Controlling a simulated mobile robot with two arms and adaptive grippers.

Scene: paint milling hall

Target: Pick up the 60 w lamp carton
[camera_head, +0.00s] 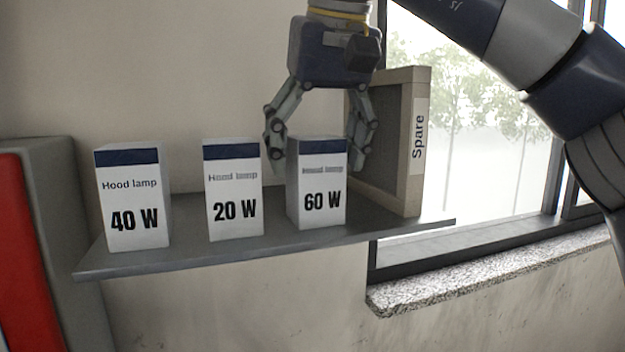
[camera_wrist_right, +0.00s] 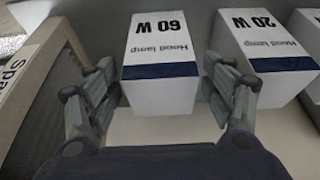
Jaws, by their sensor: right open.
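The 60 W lamp carton (camera_head: 322,192) is white with a dark blue band at the top. It stands upright on the grey shelf (camera_head: 270,243), right of the 20 W carton. My right gripper (camera_head: 318,160) points down from above with its fingers open, one on each side of the 60 W carton's upper part. In the right wrist view the 60 W carton (camera_wrist_right: 161,50) is upside down between the open fingertips (camera_wrist_right: 163,75), with small gaps visible beside it. My left gripper is not in view.
The 20 W carton (camera_head: 234,195) and the 40 W carton (camera_head: 133,205) stand to the left on the shelf. A framed panel labelled "Spare" (camera_head: 417,145) stands close right of the gripper. A window with a stone sill (camera_head: 480,260) lies at right. A red and grey cabinet (camera_head: 25,240) is at left.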

